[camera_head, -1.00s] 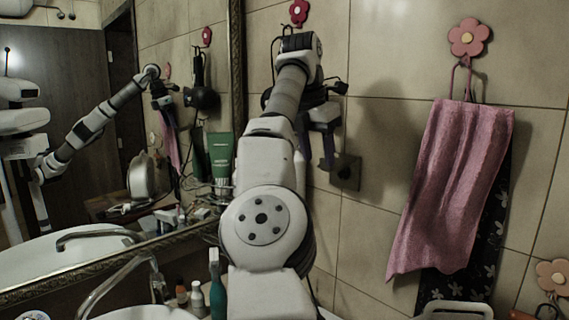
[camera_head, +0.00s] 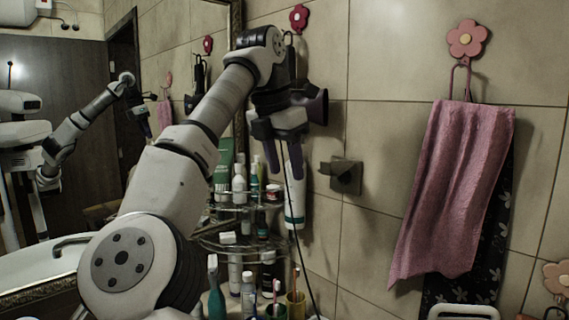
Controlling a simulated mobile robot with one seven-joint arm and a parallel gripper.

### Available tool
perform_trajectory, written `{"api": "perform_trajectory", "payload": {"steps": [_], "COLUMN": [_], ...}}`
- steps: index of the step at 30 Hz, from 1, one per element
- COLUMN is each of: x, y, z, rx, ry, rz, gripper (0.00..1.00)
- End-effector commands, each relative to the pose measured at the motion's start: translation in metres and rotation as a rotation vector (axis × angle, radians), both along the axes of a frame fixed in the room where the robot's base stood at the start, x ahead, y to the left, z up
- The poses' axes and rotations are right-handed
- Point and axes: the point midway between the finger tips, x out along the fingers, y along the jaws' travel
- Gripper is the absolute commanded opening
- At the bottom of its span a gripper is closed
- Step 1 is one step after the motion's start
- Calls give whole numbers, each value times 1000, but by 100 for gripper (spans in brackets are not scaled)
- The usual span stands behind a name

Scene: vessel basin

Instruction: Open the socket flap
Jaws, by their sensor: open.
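The socket (camera_head: 347,177) is a small dark square plate on the tiled wall, right of centre. A piece of it, seemingly its flap (camera_head: 339,168), stands out from the plate; its exact angle is hard to tell. My gripper (camera_head: 273,168) is open, with its two purple fingers pointing down. It appears left of the socket and apart from it, in front of the corner shelf. Nothing shows held between the fingers.
A corner rack (camera_head: 225,243) with several bottles stands below and behind my gripper. A dark hair dryer (camera_head: 315,106) hangs behind it, its cord running down. A pink towel (camera_head: 452,190) hangs at the right. Bare tiles surround the socket's right side.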

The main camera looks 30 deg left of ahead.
Motion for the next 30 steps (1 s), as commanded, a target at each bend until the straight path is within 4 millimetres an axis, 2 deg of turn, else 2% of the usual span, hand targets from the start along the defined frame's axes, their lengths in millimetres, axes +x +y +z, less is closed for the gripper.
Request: {"api": "perform_trajectory", "payload": {"steps": [3, 8, 11, 14, 18, 22, 26, 30], "x": [0, 8, 27, 54, 89, 111, 122, 119], "y": [0, 7, 22, 45, 73, 89, 91, 78], "z": [0, -10, -32, -61, -96, -121, -140, -153], "rx": [0, 7, 27, 52, 70, 55, -1, -107], "ry": [0, -29, -110, -246, -472, -689, -909, -1139], "rz": [0, 25, 85, 166, 255, 295, 297, 260], "gripper": [47, 26, 13, 0, 0, 0, 0, 0]}}
